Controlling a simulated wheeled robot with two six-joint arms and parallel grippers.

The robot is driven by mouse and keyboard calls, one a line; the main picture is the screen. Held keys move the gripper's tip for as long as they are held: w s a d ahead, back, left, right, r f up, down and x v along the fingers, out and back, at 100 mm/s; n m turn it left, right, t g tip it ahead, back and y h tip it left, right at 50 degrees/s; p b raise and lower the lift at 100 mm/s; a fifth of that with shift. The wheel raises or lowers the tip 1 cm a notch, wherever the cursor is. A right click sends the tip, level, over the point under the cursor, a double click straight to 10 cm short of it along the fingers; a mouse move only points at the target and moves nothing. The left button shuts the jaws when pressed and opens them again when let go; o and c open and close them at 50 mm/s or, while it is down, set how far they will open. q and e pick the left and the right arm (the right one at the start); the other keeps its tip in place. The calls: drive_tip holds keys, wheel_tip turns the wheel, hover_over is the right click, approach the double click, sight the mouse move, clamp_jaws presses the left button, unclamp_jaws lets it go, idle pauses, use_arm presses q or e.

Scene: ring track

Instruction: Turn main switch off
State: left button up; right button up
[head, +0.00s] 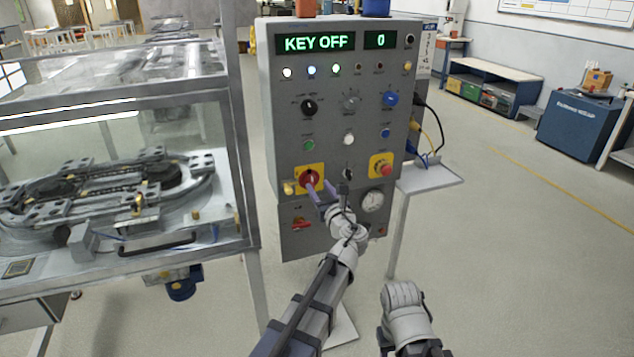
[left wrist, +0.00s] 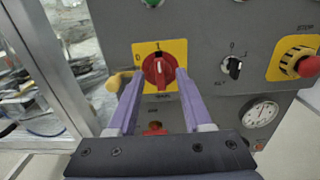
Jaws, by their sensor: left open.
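The main switch (head: 309,177) is a red rotary knob on a yellow plate, low on the left of the grey control panel (head: 330,120). In the left wrist view the main switch (left wrist: 158,71) has its grip about upright, toward the mark at the top; a 0 mark is at the plate's left. My left gripper (head: 318,189) is open, with its purple fingers reaching up to the knob. In the left wrist view the left gripper (left wrist: 155,80) has one fingertip on each side of the knob; contact is unclear. My right gripper's fingers do not show.
The panel display (head: 317,43) reads KEY OFF and 0. A key switch (left wrist: 232,66) and a red stop button (head: 381,166) are right of the main switch. A glazed ring-track cabinet (head: 240,150) stands close on the left. A small shelf (head: 430,178) juts out at right.

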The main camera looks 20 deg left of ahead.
sight(312, 178)
use_arm(q)
drive_tip(key=shift+x, duration=2.25)
clamp_jaws()
